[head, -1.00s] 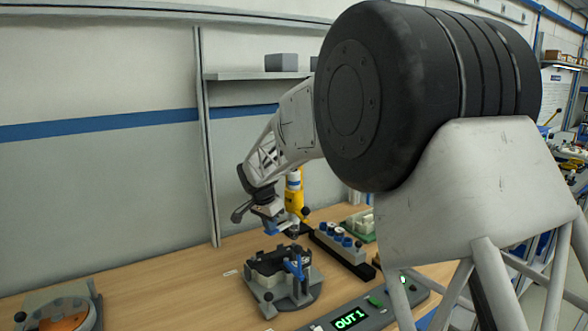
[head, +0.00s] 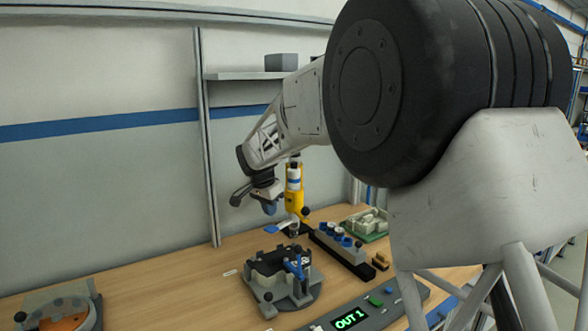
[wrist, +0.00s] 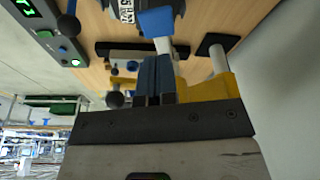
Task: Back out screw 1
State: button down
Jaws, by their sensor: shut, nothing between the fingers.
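My gripper (head: 270,208) is shut and empty in the head view, above and behind the round grey fixture. Its dark closed fingers (wrist: 155,78) show in the wrist view. A yellow tool (head: 294,198) with a white and blue upper part stands upright just right of the gripper; yellow parts (wrist: 218,88) also show behind the fingers in the wrist view. The fixture (head: 300,301) holds a dark part (head: 268,263) with a blue clamp (head: 296,267) on it. Screw 1 cannot be made out at this size.
A control panel (head: 376,311) in front has a display (head: 349,318) reading "OUT 1" in green. A rack (head: 345,252) with several blue-topped pieces and a green tray (head: 368,222) stand to the right. Another fixture (head: 62,308) is at lower left. Bare bench lies between the fixtures.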

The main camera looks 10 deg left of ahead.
jog(key=shift+r, duration=0.4)
jog(key=shift+d+r, duration=0.1)
jog(key=shift+d, duration=0.05)
jog(key=s+d+r+n, duration=0.1)
jog(key=s+d+r, duration=0.1)
jog(key=s+d, duration=0.6)
jog(key=s+d+r+n, duration=0.1)
jog(key=s+d+r, duration=0.25)
jog(key=d, duration=0.75)
jog(key=s+d+r, duration=0.2)
jog(key=s+d, duration=0.5)
jog(key=d, duration=0.3)
jog(key=s+d+f+n, duration=0.1)
jog(key=s+d+f, duration=0.1)
jog(key=s+d, duration=0.3)
jog(key=s+d+f+n, duration=0.1)
jog(key=s+d+f, duration=0.2)
jog(key=s, duration=1.1)
jog(key=s+d+f+n+y, duration=0.1)
jog(key=s+d+f, duration=0.2)
jog(key=s+d, duration=0.5)
jog(key=shift+s+f, duration=0.25)
jog(key=shift+s, duration=0.7)
